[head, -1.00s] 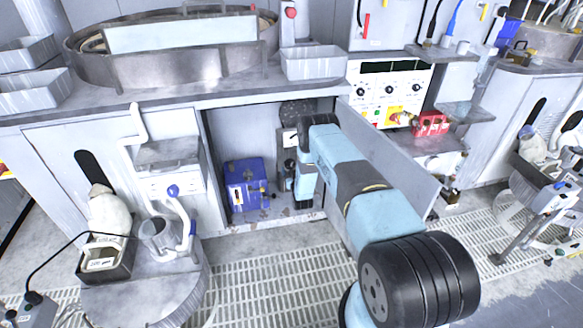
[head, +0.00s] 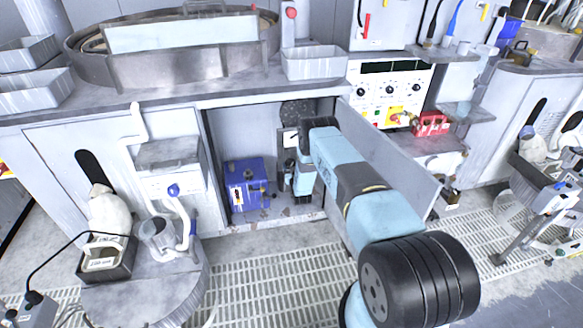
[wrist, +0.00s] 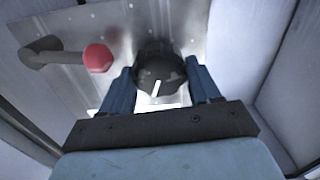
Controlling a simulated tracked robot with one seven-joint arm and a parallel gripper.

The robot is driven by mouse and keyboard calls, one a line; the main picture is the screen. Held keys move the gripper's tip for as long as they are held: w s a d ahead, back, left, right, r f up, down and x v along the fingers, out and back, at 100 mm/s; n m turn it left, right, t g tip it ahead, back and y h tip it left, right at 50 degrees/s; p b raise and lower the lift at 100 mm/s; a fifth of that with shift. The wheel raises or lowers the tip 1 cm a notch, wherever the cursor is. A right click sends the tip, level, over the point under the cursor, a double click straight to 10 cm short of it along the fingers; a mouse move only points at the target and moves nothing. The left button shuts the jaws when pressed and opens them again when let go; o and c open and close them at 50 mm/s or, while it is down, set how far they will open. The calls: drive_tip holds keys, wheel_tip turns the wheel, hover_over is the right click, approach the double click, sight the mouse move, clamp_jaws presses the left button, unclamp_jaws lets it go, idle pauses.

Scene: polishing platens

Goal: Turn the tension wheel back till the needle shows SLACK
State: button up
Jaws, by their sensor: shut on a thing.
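A dark round wheel (wrist: 154,62) with a white mark on its rim sits on a metal plate in the wrist view; I take it as the tension wheel. My gripper (wrist: 160,72) is shut on it, one blue finger on each side. In the head view my arm reaches into the open cabinet, and the wheel is hidden behind my wrist. I cannot make out a needle or the word SLACK in either view.
A lever with a red ball knob (wrist: 98,58) stands left of the wheel. Inside the cabinet are a blue box (head: 246,184) and a dark disc (head: 297,112). The open cabinet door (head: 385,150) stands close along my arm's right side. Cabinet walls close in on both sides.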

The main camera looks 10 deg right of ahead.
drive_tip(key=c, duration=0.4)
drive_tip(key=shift+o, duration=0.2)
drive_tip(key=shift+a+r+n, duration=0.1)
drive_tip(key=shift+n, duration=0.2)
drive_tip(key=n, duration=0.3)
drive_tip(key=shift+w+a, duration=0.1)
drive_tip(key=shift+a, duration=0.05)
drive_tip(key=shift+a+r+n, duration=0.1)
drive_tip(key=shift+a+n, duration=0.1)
drive_tip(key=shift+n, duration=1.9)
drive_tip(key=shift+w+a, duration=0.1)
drive_tip(key=o, duration=1)
drive_tip(key=shift+o, duration=0.3)
drive_tip(key=shift+d+f, duration=0.2)
drive_tip(key=shift+d, duration=0.05)
